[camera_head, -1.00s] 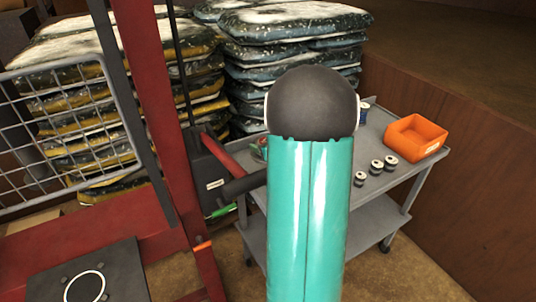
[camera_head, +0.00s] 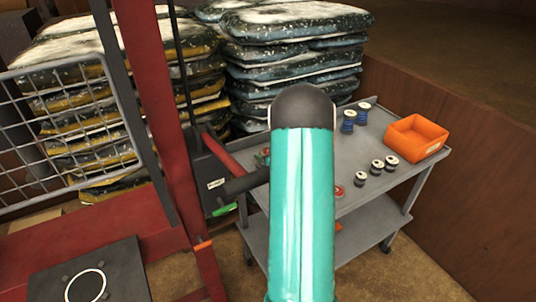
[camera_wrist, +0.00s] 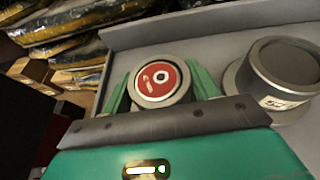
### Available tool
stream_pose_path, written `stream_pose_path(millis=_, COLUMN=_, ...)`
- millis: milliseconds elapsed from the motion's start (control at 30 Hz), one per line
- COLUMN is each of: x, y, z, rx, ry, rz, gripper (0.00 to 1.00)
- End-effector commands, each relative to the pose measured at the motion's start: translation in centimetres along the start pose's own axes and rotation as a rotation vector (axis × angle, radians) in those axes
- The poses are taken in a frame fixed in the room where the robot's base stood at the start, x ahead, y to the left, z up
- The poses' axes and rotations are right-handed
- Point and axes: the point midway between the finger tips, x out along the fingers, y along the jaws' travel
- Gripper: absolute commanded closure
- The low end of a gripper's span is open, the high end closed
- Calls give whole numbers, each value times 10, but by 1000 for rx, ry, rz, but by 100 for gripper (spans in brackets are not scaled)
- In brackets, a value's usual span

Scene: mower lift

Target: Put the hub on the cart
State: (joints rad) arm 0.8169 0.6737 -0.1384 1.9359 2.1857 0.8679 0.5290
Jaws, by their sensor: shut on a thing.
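In the wrist view the hub (camera_wrist: 161,83) is a round grey piece with a red face and a pale ring at its centre. My gripper (camera_wrist: 160,90) is shut on it, one green finger on each side. The hub is over or on the grey top of the cart (camera_wrist: 210,28), near its edge; I cannot tell whether it touches. In the head view the cart (camera_head: 400,185) stands right of centre, with my arm in front of it. The arm hides most of the gripper area there.
A dark flanged cylinder (camera_wrist: 286,68) stands close right of the hub. The cart also carries an orange bin (camera_head: 416,138), blue spools (camera_head: 349,123), dark spools (camera_head: 376,168) and a red-topped piece (camera_head: 338,191). A red lift post (camera_head: 165,130) and stacked sacks (camera_head: 295,60) stand nearby.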

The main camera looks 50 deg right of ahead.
Motion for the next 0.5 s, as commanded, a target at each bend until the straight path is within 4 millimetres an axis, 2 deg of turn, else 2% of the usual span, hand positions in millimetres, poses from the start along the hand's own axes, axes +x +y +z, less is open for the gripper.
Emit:
stream_pose_path(millis=300, x=1, y=0, z=0, rx=-2, ry=-5, rz=0, gripper=92)
stream_pose_path(millis=333, x=1, y=0, z=-3, rx=0, ry=0, rz=0, gripper=38)
stream_pose_path(millis=433, x=1, y=0, z=-2, rx=-1, ry=0, rz=0, gripper=19)
stream_pose_path(millis=500, x=1, y=0, z=-2, rx=0, ry=0, rz=0, gripper=18)
